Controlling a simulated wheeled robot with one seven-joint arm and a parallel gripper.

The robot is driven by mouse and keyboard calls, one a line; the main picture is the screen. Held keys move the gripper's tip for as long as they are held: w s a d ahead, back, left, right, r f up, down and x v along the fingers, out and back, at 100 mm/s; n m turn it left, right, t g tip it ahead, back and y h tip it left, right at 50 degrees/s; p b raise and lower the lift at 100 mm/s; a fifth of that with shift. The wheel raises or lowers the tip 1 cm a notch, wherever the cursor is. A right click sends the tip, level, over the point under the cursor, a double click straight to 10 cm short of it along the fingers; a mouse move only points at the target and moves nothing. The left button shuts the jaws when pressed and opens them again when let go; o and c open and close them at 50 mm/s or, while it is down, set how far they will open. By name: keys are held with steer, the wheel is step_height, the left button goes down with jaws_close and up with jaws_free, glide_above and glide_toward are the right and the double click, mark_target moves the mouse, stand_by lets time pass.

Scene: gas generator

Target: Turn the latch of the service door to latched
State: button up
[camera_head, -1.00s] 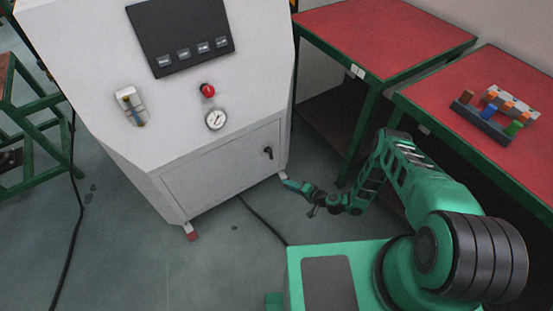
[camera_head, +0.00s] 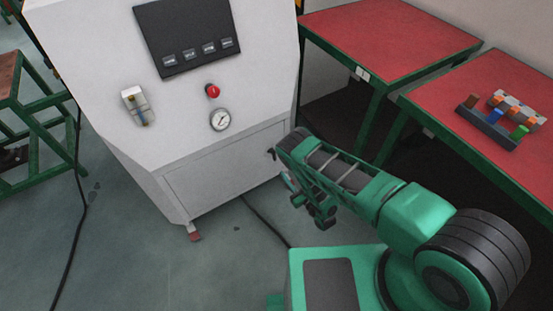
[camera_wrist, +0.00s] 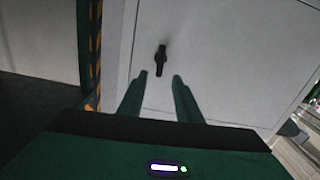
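The service door (camera_head: 217,176) is the lower front panel of the white cabinet and looks closed. Its small black latch (camera_wrist: 161,60) shows in the wrist view, just beyond my fingertips, with its handle close to vertical in that picture. In the head view the latch (camera_head: 272,154) is mostly covered by my arm. My gripper (camera_wrist: 161,75) has its two green fingers apart, one on each side below the latch, with nothing between them. I cannot tell whether the fingertips touch the door. In the head view my gripper is largely hidden behind my arm.
The cabinet (camera_head: 110,100) carries a red button (camera_head: 212,90), a gauge (camera_head: 220,119) and a dark panel (camera_head: 187,35). Red-topped tables (camera_head: 390,35) stand to the right, one with coloured parts (camera_head: 500,118). A black cable (camera_head: 262,222) lies on the floor.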

steer(key=x, duration=1.1)
steer(key=shift+r, duration=0.1)
steer(key=shift+s, duration=0.1)
jaws_close()
